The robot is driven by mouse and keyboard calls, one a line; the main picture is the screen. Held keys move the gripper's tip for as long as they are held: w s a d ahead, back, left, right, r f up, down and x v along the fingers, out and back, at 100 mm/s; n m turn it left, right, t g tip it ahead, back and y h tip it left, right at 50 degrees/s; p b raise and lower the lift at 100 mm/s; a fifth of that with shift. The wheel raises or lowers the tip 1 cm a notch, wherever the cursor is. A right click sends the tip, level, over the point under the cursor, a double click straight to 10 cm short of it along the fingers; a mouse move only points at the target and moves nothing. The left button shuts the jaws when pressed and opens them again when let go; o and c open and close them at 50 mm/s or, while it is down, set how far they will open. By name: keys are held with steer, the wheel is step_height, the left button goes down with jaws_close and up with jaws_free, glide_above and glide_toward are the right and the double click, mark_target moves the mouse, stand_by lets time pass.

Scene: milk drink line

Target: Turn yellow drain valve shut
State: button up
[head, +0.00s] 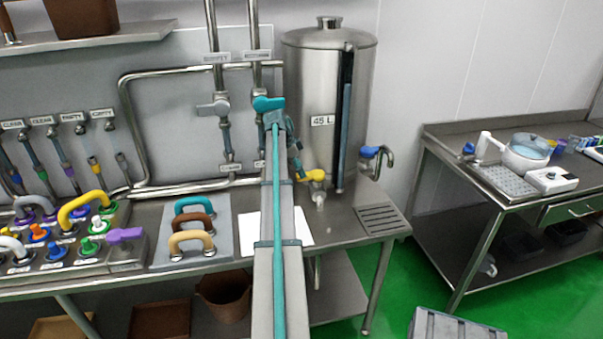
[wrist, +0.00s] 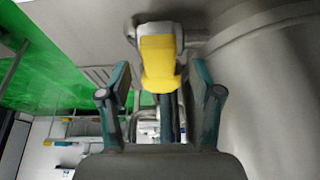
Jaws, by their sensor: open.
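The yellow drain valve handle (head: 314,175) sits low on the front of the steel tank (head: 308,90), above a short spout. In the wrist view the yellow handle (wrist: 160,62) shows between my two fingertips, with a gap on each side. My gripper (head: 297,163) is open and empty, just left of the handle in the head view. In the wrist view my gripper (wrist: 160,78) has its teal fingers spread to either side. My arm hides part of the tank's left side. Whether the handle lies fully within the fingers' depth I cannot tell.
A blue-handled tap (head: 372,152) is on the tank's right side. A drain grate (head: 380,218) is in the bench at right. Coloured handles (head: 192,228) stand at left.

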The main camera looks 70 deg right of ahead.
steer(key=v, duration=1)
steer(key=shift+f, duration=0.1)
